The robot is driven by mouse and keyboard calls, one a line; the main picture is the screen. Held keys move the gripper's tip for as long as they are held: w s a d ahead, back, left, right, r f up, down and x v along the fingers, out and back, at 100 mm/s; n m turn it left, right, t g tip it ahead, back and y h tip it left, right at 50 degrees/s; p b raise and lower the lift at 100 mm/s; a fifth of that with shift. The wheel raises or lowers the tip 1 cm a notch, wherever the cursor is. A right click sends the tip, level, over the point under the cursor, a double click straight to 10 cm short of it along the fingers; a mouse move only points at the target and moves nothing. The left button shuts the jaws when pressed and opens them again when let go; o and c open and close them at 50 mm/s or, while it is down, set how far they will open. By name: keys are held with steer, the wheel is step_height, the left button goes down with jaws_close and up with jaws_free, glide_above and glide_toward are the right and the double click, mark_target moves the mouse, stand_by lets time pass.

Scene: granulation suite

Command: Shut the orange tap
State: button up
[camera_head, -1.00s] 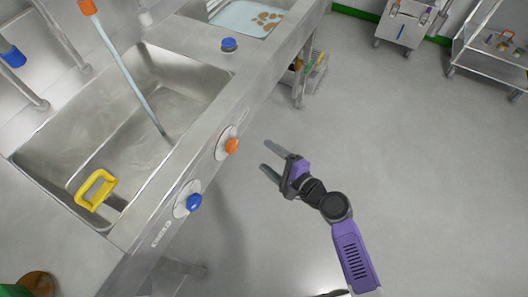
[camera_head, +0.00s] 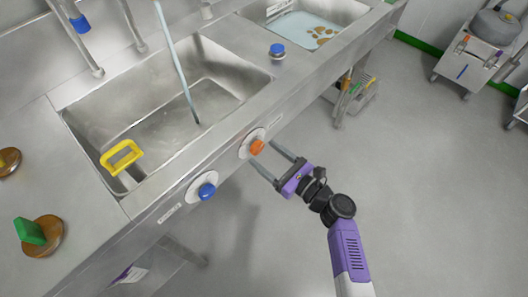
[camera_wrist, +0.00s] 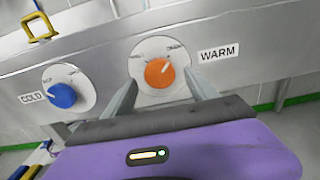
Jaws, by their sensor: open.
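The orange tap (camera_head: 257,147) is a round knob on a pale disc on the sink's front panel. In the wrist view the orange knob (camera_wrist: 159,72) sits beside a "WARM" label, its white pointer mark towards the upper right. A stream of water (camera_head: 177,62) shows in the basin below a spout. My gripper (camera_head: 268,163) is open and empty, its fingers pointing at the orange knob. In the wrist view the fingers of my gripper (camera_wrist: 160,92) lie either side of the knob, lower than its middle; whether they touch it I cannot tell.
A blue knob (camera_head: 207,191), labelled "COLD" in the wrist view, is left of the orange one. A yellow-handled thing (camera_head: 121,157) is in the sink basin (camera_head: 150,112). Another blue knob (camera_head: 277,50) is on the counter.

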steer(key=shift+x, duration=0.8)
steer(key=c, duration=1.4)
